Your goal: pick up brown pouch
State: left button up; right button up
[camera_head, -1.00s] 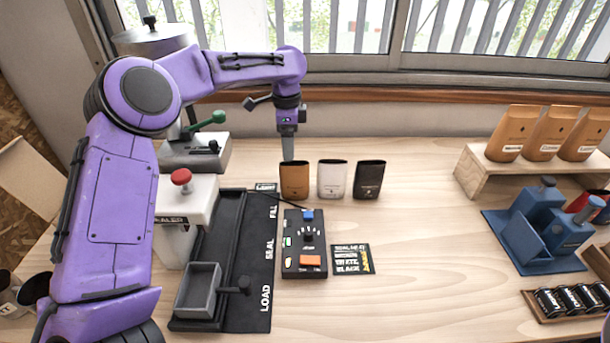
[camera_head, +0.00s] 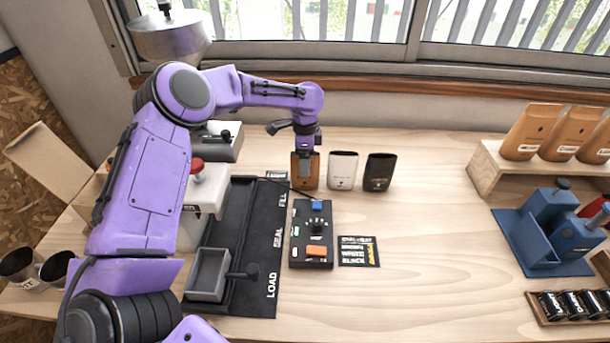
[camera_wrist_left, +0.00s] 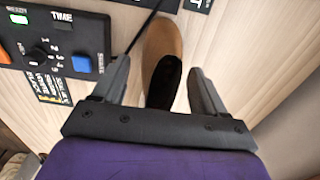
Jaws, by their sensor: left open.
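The brown pouch (camera_head: 311,180) stands upright on the table, leftmost of three pouches in a row. It also shows in the left wrist view (camera_wrist_left: 161,45), with its dark open top towards me. My left gripper (camera_head: 304,172) is at the brown pouch in the head view, covering part of it. In the left wrist view the jaws (camera_wrist_left: 160,82) are open, one finger on each side of the pouch's top. Gaps show between the fingers and the pouch. My right gripper is not in view.
The white pouch (camera_head: 342,170) and black pouch (camera_head: 379,172) stand to the right. A black control box (camera_head: 312,234) sits in front, with a cable running near the pouch. The sealer (camera_head: 205,208) and black track are left. Open table lies right of the pouches.

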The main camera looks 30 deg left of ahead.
pick_arm(q)
jog(key=shift+s+r, duration=0.1)
jog(key=c, duration=0.4)
grip_shut()
